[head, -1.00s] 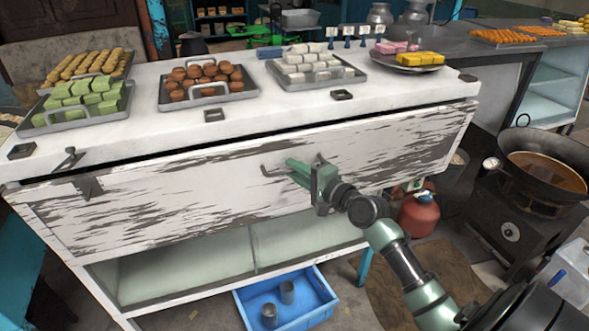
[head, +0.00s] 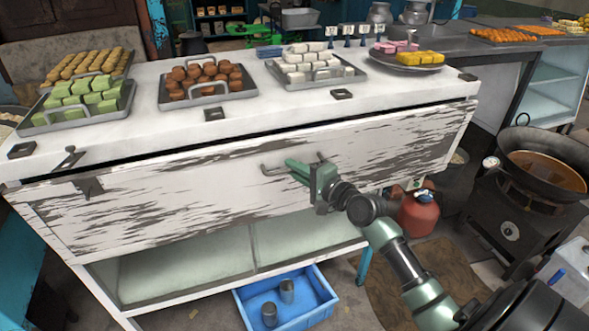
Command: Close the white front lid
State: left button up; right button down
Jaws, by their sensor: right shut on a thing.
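The white front lid (head: 180,208) is a long worn panel with dark peeled patches on the front of the white counter. A dark gap runs between its top edge and the countertop. A thin metal handle (head: 272,170) sits at its middle. My right gripper (head: 298,168), green, is at the handle and shut on it; the fingers hide part of the handle. My left gripper is not in the head view.
The white countertop (head: 290,111) holds trays of sweets, including a tray of brown balls (head: 207,88). Below are open shelves and a blue crate (head: 243,315) with metal cups. A red gas cylinder (head: 418,214) and a wok on a stove (head: 545,168) stand to the right.

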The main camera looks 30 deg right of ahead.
dwell(0.9)
jog(key=p, duration=0.1)
jog(key=w+p, duration=0.1)
jog(key=p, duration=0.1)
jog(key=w+r+g+p, duration=0.1)
jog(key=p, duration=0.1)
jog(key=shift+w+d, duration=0.2)
jog(key=shift+d, duration=0.1)
jog(key=c, duration=1.8)
grip_release()
jog(key=shift+o, duration=0.2)
jog(key=b+v, duration=0.1)
jog(key=v, duration=0.6)
jog(key=shift+s, duration=0.35)
jog(key=shift+d+r, duration=0.1)
